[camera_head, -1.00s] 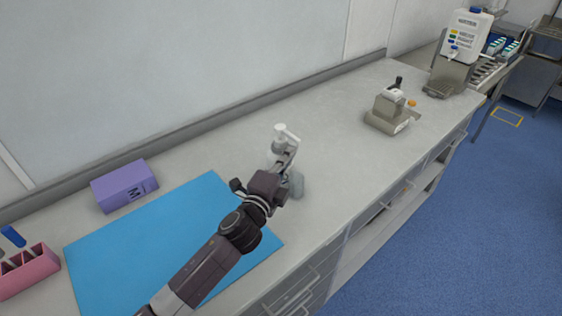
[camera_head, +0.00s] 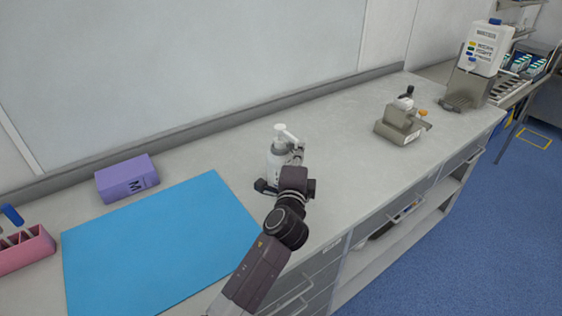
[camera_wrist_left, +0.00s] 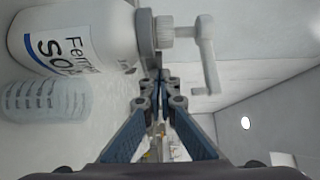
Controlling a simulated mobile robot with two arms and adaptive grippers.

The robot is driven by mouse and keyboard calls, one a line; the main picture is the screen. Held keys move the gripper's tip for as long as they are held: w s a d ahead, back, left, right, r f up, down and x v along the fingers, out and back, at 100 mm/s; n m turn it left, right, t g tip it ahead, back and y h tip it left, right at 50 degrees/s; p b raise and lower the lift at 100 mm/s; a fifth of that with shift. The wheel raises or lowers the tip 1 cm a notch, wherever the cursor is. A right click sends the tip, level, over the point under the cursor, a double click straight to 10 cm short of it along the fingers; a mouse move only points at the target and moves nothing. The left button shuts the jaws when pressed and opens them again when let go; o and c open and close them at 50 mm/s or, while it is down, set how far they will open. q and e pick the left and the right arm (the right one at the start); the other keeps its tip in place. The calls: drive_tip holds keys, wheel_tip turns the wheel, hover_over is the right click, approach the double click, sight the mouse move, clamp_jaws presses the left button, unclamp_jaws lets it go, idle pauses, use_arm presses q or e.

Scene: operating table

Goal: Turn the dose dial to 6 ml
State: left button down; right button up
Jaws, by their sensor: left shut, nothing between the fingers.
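A white pump bottle (camera_head: 275,168) stands upright on the counter, with a white pump head (camera_head: 286,133) on top. In the left wrist view the bottle (camera_wrist_left: 75,30) appears on its side, its label partly readable. A grey collar (camera_wrist_left: 147,32) sits at its neck, below the white nozzle (camera_wrist_left: 207,58); I cannot make out dial marks or the set dose. My left gripper (camera_head: 297,150) is beside the bottle's neck on its right. In the left wrist view the gripper's fingertips (camera_wrist_left: 160,76) are together, empty, close to the collar; contact is unclear. My right gripper is not in view.
A clear ribbed cup (camera_wrist_left: 45,100) is beside the bottle. A blue mat (camera_head: 155,245), purple box (camera_head: 127,179) and pink rack (camera_head: 25,252) lie left. A beige device (camera_head: 402,123) and a white dispenser (camera_head: 486,48) stand right. The counter between bottle and device is clear.

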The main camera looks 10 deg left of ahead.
use_arm(q)
drive_tip(key=shift+w+a+b, duration=0.15)
drive_tip(key=shift+w+b, duration=0.15)
drive_tip(key=shift+w, duration=0.9)
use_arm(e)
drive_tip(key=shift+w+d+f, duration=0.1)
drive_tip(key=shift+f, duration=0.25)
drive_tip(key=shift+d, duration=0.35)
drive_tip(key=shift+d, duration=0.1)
